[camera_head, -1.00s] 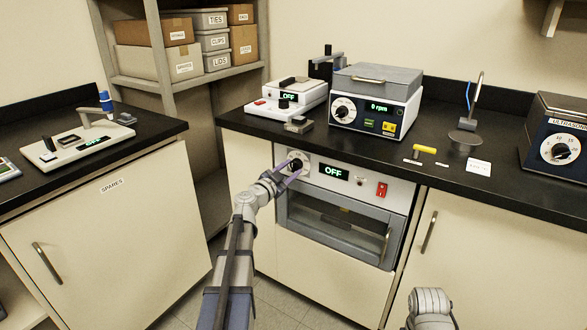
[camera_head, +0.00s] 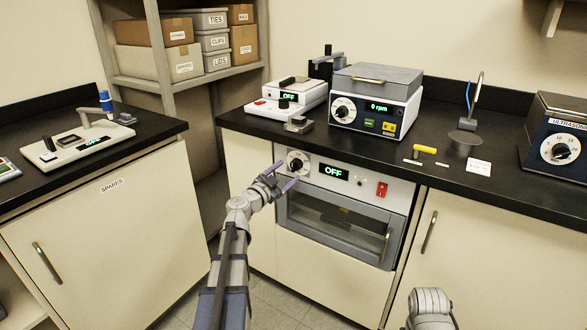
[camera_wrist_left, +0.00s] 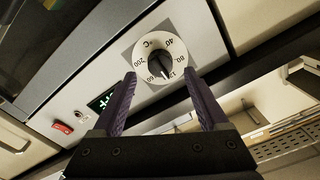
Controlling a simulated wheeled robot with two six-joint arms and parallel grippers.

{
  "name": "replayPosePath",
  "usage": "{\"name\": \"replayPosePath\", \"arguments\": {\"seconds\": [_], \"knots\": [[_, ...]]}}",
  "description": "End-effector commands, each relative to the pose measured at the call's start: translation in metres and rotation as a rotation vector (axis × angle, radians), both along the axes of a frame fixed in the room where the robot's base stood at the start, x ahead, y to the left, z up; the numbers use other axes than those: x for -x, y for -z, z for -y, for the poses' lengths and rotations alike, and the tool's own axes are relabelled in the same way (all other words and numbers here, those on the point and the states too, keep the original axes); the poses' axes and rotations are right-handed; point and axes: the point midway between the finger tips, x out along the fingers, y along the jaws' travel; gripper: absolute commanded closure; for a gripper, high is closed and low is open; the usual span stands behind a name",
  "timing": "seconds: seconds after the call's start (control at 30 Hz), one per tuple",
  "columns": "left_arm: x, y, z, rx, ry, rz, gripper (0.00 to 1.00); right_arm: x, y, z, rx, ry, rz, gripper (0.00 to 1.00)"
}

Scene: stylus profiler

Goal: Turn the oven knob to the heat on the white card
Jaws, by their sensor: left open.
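The oven knob (camera_head: 297,163) is black on a pale dial plate at the left end of the oven panel. The oven display (camera_head: 333,172) reads OFF. My left gripper (camera_head: 286,175) is open and empty, with its purple fingers just short of the knob, clear of it. A white card (camera_head: 479,166) lies on the counter, its writing too small to read. My right gripper is out of view.
The oven (camera_head: 340,220) is built in under the black counter, with a red switch (camera_head: 381,190) on its panel. The floor before the oven is clear.

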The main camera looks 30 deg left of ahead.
Motion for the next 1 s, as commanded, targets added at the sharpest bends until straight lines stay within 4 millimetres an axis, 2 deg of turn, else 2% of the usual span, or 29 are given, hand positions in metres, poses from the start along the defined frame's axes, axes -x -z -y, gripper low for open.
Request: {"name": "replayPosePath", "arguments": {"seconds": [0.03,0.4,0.77,0.87,1.0], "knots": [[0.008,0.0,0.0,0.0,-0.001,0.0,0.24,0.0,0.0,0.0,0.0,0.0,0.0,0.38],[0.049,0.0,-0.003,0.0,-0.001,0.0,0.24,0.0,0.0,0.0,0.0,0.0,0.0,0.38],[0.052,0.0,-0.004,0.0,0.0,0.0,0.24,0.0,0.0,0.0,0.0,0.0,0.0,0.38],[0.061,0.0,-0.004,0.0,-0.001,0.0,0.24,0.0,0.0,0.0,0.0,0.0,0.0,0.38],[0.085,0.0,-0.005,0.0,-0.002,0.0,0.24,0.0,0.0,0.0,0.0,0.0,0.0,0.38]]}}
